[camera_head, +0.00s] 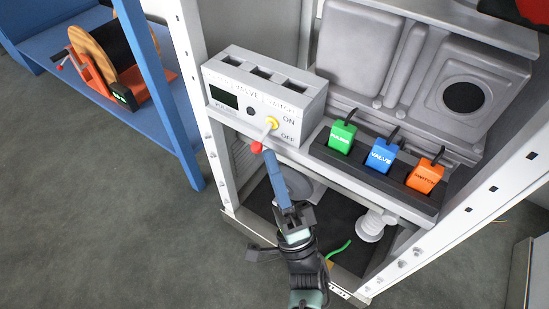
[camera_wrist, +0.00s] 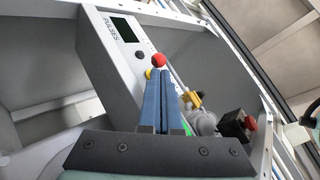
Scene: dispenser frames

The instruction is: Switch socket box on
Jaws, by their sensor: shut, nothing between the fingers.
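The socket box (camera_head: 262,95) is a light grey box with a small dark screen, three slots on top and ON and OFF labels at its right end. Its switch lever has a yellow base (camera_head: 273,123) and a red knob (camera_head: 256,147). The lever slants down from its base, with the knob below the box front's middle. My gripper (camera_head: 268,154) is shut and empty, its blue fingertips right by the knob. In the wrist view the red knob (camera_wrist: 159,60) shows just beyond the fingertips (camera_wrist: 160,71). I cannot tell whether they touch.
Green (camera_head: 341,137), blue (camera_head: 380,156) and orange (camera_head: 425,175) plugs stand in a dark strip right of the box. White frame posts flank the box. A blue shelf (camera_head: 110,80) with a wooden-sided reel stands at left.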

